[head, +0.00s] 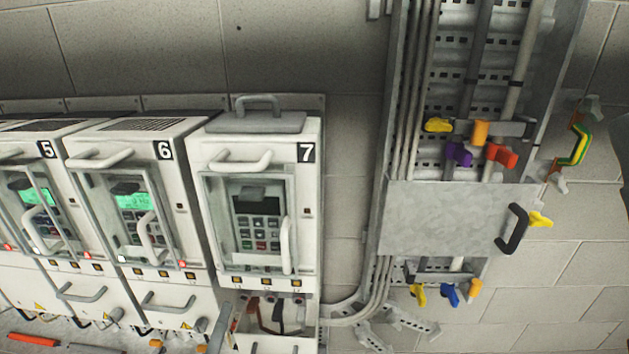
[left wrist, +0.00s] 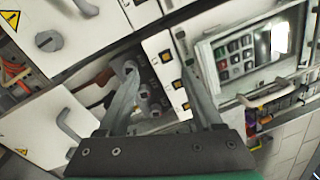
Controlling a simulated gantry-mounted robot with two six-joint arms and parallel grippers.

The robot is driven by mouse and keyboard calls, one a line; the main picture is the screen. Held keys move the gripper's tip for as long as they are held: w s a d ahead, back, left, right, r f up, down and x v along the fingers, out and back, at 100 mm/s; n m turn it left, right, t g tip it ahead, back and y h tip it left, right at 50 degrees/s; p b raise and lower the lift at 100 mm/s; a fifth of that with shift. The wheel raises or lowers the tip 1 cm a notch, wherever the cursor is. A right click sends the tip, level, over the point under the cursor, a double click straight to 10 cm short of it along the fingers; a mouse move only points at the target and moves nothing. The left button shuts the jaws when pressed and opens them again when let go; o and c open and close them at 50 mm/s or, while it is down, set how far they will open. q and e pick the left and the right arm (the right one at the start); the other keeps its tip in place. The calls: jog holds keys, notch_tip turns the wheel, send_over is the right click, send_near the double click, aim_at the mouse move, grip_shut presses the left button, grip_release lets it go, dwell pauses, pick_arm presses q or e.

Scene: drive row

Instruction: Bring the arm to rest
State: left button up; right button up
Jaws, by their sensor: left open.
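My left gripper (left wrist: 156,55) shows in the left wrist view with its two grey fingers spread apart. Nothing is visible between the fingertips. Behind the fingers is the lower front of drive unit 7, with grey round connectors (left wrist: 132,70) and small orange-marked buttons (left wrist: 166,57). In the head view, drive unit 7 (head: 308,200) stands at the right end of the row. I cannot clearly make out the left gripper there. Whether the fingers touch anything cannot be told. My right gripper is in neither view.
Drive unit 6 (head: 190,220) and drive unit 5 (head: 60,160) stand to the left, with protruding handles. A grey cable duct (head: 440,220) with coloured levers and conduits rises at the right. A white panel with a handle (left wrist: 72,125) is close to the gripper's left.

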pick_arm(q)
notch_tip(320, 180, up, 22)
jog(key=s+n+t, duration=0.2)
jog(key=n+t, duration=0.1)
jog(key=t, duration=0.2)
jog(key=s+r+n+t+h, duration=0.2)
jog(key=s+r+n+t, duration=0.1)
jog(key=s+r+n, duration=0.8)
notch_tip(320, 180, up, 5)
jog(key=n, duration=0.6)
jog(key=shift+s+d+f+n, duration=0.15)
jog(key=shift+d+f+n, duration=0.05)
jog(key=shift+n, duration=0.2)
